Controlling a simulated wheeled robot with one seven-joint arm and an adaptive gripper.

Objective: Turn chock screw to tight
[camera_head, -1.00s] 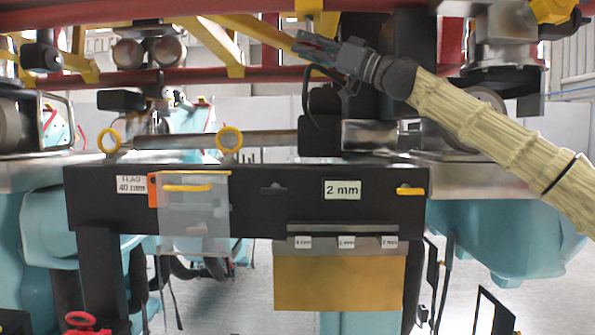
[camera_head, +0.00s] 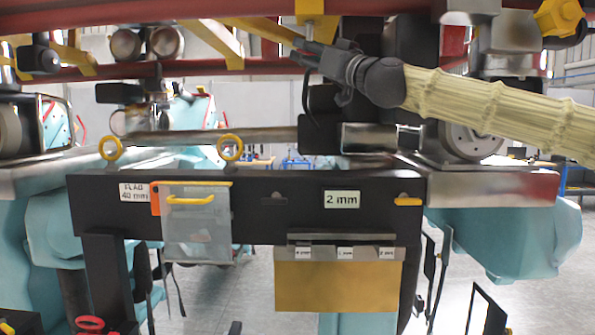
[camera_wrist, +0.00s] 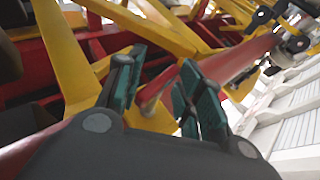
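I cannot pick out the chock screw with certainty in either view. In the head view my gripper (camera_head: 300,52) is at the top middle, just below a yellow upright bracket (camera_head: 310,8) and in front of the red rail (camera_head: 200,76). In the wrist view my gripper (camera_wrist: 158,72) has its two teal-padded fingers apart, with nothing clearly held between them. A red bar and yellow beams (camera_wrist: 70,50) lie just beyond the fingers. Whether a fingertip touches any of them cannot be told. A yellow knob (camera_head: 560,17) shows at the upper right.
A black crossbar (camera_head: 260,225) with a "2 mm" label (camera_head: 342,199) spans the middle. Two yellow rings (camera_head: 231,148) stand above it. A clear flag plate (camera_head: 196,235) and a tan panel (camera_head: 338,286) hang from it. Metal beams and wheels crowd the space around my arm.

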